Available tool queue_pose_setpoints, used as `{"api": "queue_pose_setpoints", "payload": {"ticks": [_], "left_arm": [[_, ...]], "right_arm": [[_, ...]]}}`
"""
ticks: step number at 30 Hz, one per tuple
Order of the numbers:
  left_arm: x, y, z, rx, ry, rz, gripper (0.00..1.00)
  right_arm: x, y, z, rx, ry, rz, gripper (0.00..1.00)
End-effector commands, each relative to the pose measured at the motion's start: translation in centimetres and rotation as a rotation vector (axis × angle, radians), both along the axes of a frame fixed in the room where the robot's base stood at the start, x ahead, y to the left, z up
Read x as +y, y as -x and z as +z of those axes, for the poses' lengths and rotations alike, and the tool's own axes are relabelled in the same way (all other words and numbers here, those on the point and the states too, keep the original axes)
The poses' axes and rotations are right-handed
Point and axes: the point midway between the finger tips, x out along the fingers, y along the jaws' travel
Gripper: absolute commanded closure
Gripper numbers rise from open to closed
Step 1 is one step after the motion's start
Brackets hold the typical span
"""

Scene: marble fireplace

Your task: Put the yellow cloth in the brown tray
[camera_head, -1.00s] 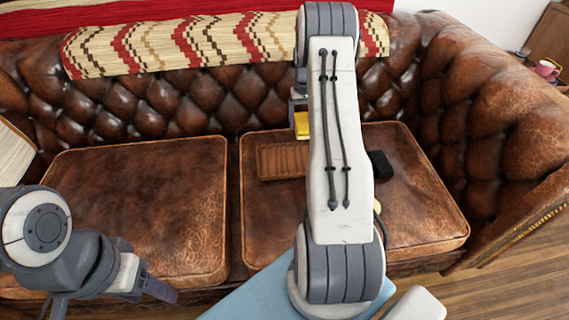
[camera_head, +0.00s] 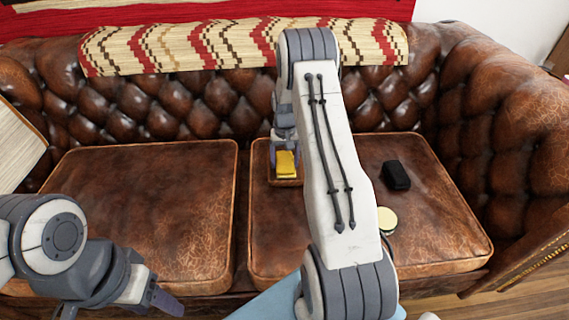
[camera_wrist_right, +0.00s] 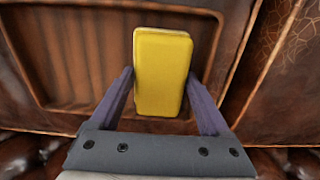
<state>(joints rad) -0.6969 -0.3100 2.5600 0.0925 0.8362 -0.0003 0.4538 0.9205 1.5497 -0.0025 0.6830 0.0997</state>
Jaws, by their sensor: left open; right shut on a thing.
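The yellow cloth (camera_head: 286,167) is a folded, block-like piece held in my right gripper (camera_head: 285,150). In the right wrist view the cloth (camera_wrist_right: 162,72) sits between the two fingers (camera_wrist_right: 161,85). The brown tray (camera_head: 260,157) lies on the right seat cushion, partly hidden by my right arm. In the wrist view the tray (camera_wrist_right: 45,108) shows its ribbed floor and raised rim below the cloth. The cloth overlaps the tray in both views; I cannot tell whether it touches the floor. My left gripper (camera_head: 118,308) is open and empty at the lower left.
A black object (camera_head: 396,176) and a round pale-yellow-topped item (camera_head: 387,220) lie on the right cushion, right of my arm. The left cushion (camera_head: 140,210) is clear. The sofa back (camera_head: 190,105) rises behind the tray, with a patterned blanket (camera_head: 160,45) over it.

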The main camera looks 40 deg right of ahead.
Motion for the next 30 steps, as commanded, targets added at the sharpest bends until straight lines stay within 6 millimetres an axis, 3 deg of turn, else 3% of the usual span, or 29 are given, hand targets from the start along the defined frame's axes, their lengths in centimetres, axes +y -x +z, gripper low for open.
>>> {"api": "queue_pose_setpoints", "payload": {"ticks": [9, 10, 11, 12, 22, 30], "left_arm": [[0.0, 0.0, 0.0, 0.000, 0.000, 0.000, 0.41], [0.0, 0.0, 0.0, 0.000, 0.000, 0.000, 0.41], [0.0, 0.0, 0.0, 0.000, 0.000, 0.000, 0.41], [0.0, 0.0, 0.0, 0.000, 0.000, 0.000, 0.41], [0.0, 0.0, 0.4, 0.000, 0.000, 0.000, 0.41], [0.0, 0.0, 2.4, 0.000, 0.000, 0.000, 0.41]], "right_arm": [[-0.1, 0.0, -0.2, -0.001, 0.001, 0.000, 0.64], [-0.1, 0.0, -0.2, -0.001, 0.001, 0.000, 0.16], [-0.1, 0.0, -0.2, -0.002, 0.001, 0.000, 0.05], [-0.1, 0.0, -0.2, -0.002, 0.001, 0.000, 0.00], [-0.1, -0.1, 0.7, -0.003, 0.002, 0.000, 0.00], [-0.1, -0.2, 6.2, -0.004, 0.003, 0.000, 0.00]]}}
